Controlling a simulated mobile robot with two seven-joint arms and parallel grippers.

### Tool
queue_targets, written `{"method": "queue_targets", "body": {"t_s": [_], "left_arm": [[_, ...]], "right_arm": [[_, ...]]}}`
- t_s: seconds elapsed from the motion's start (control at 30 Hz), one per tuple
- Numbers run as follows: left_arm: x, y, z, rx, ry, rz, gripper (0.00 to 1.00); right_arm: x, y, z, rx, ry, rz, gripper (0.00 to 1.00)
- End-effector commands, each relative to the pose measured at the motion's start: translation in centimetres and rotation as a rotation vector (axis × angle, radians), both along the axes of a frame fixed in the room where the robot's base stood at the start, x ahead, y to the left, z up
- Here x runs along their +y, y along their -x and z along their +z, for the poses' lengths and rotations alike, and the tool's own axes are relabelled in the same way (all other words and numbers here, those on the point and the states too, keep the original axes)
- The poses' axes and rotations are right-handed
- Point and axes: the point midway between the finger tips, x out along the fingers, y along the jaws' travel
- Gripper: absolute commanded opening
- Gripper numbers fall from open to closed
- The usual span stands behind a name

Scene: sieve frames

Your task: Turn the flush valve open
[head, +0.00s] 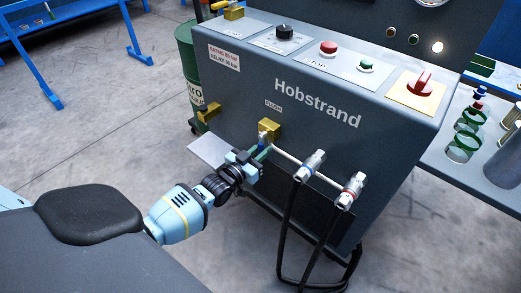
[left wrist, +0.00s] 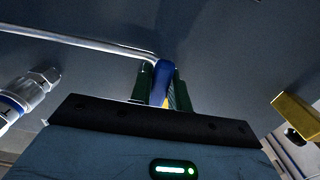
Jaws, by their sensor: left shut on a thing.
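The flush valve (head: 270,129) is a brass block on the front of the grey Hobstrand cabinet, just below the FLUSH label. My left gripper (head: 261,152) is at the valve, its dark green fingers shut on the valve's blue handle. In the left wrist view the blue handle (left wrist: 162,72) stands between the two fingers (left wrist: 162,92), with one finger on each side. The gripper hides much of the handle in the head view. My right gripper is in neither view.
A metal pipe (head: 290,160) runs right from the valve to two hose couplings (head: 313,163) with black hoses hanging down. Another brass valve (head: 208,112) sticks out at left. A red knob (head: 420,84) and buttons are on the sloped top. A side shelf holds green rings (head: 463,147).

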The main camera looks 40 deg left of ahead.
Motion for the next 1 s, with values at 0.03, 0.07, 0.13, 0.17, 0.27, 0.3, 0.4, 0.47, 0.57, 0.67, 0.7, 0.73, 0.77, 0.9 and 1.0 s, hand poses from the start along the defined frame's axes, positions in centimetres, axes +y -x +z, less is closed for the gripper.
{"method": "queue_targets", "body": {"t_s": [0.03, 0.07, 0.13, 0.17, 0.27, 0.3, 0.4, 0.47, 0.57, 0.67, 0.7, 0.73, 0.77, 0.9, 1.0], "left_arm": [[-0.1, 0.0, -0.1, 0.002, 0.007, -0.001, 0.0], [-0.1, 0.0, -0.1, 0.002, 0.007, -0.001, 0.0], [-0.1, 0.0, -0.1, 0.002, 0.008, -0.001, 0.0], [-0.1, 0.0, -0.1, 0.002, 0.008, -0.001, 0.0], [-0.1, 0.0, -0.1, 0.002, 0.008, -0.001, 0.21], [-0.1, 0.0, -0.1, 0.002, 0.007, -0.001, 0.26], [-0.1, 0.0, 0.0, 0.0, 0.006, -0.001, 0.39], [-0.1, 0.0, 0.0, 0.0, 0.005, -0.001, 0.4], [-0.1, 0.0, 0.0, 0.0, 0.004, 0.0, 0.4], [0.0, 0.0, 0.0, 0.0, 0.003, 0.0, 0.4], [0.0, 0.1, 0.0, 0.0, 0.003, 0.0, 0.4], [0.0, 0.2, 0.0, 0.0, 0.003, 0.0, 0.4], [0.0, 0.4, 0.0, 0.0, 0.003, 0.0, 0.4], [0.1, 1.8, 0.0, 0.001, 0.003, 0.0, 0.4], [0.2, 3.4, 0.1, 0.001, 0.003, 0.0, 0.4]], "right_arm": [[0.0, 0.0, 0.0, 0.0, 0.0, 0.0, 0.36], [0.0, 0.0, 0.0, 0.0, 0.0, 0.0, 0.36], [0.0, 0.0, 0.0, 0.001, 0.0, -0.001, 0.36], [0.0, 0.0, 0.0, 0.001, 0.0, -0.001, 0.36], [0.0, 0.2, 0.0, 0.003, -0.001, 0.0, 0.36], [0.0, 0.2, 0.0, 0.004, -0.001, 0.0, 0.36], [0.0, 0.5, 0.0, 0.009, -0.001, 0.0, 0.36], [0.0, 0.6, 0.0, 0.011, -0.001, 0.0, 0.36], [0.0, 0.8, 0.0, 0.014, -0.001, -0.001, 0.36], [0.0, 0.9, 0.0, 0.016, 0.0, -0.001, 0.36], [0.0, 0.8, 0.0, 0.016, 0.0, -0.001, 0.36], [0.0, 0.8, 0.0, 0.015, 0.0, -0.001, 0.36], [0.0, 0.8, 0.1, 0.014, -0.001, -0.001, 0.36], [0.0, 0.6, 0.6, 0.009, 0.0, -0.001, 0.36], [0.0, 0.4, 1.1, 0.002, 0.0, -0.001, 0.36]]}}
